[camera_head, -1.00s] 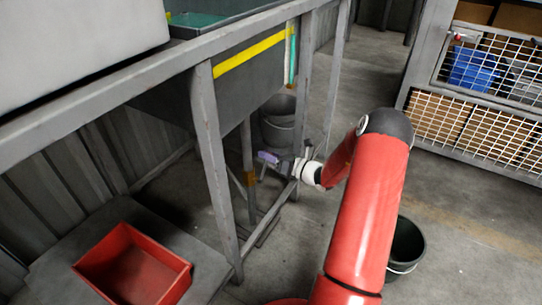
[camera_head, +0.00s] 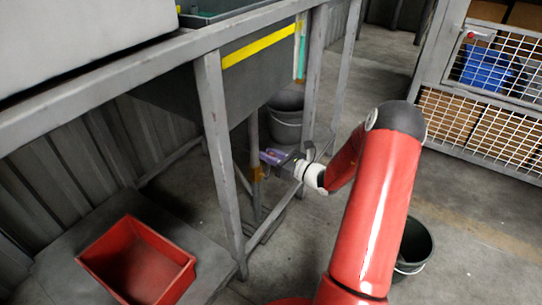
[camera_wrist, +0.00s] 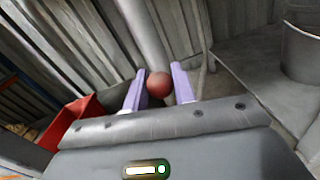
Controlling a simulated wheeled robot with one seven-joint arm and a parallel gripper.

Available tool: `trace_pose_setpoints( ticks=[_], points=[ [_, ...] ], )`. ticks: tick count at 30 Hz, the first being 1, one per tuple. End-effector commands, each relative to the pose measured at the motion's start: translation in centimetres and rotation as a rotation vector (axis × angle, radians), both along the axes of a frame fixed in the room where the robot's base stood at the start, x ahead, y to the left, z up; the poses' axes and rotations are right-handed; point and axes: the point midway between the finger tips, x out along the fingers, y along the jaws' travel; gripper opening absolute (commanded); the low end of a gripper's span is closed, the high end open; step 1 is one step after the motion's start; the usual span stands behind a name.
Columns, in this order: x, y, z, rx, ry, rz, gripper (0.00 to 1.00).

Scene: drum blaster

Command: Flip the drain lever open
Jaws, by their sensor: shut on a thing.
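My gripper (camera_head: 272,157) with purple fingers is under the metal frame, near the tank's underside in the head view. In the wrist view, its fingers (camera_wrist: 158,88) are shut on a dull red ball knob (camera_wrist: 159,84), which looks like the drain lever's end. The lever's shaft is hidden behind the knob and gripper. A grey pipe or post (camera_wrist: 146,35) rises behind the knob in the wrist view. The dark tank (camera_head: 245,75) with a yellow stripe sits above. I cannot tell the lever's angle.
Frame legs (camera_head: 218,150) stand close to my gripper. A red bin (camera_head: 138,262) sits on a low grey platform at lower left. A grey bucket (camera_head: 286,125) is behind the frame, a dark bucket (camera_head: 413,246) right of my arm. A mesh cage (camera_head: 490,95) stands far right.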

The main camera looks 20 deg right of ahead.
Motion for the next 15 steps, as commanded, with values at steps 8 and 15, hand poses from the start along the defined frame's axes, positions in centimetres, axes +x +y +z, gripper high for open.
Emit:
trace_pose_setpoints(
  ticks=[8,15],
  points=[
    [-0.14,0.17,-0.16,0.001,0.003,0.004,0.45],
    [-0.08,0.11,-0.09,0.002,0.003,0.003,0.48]
  ],
)
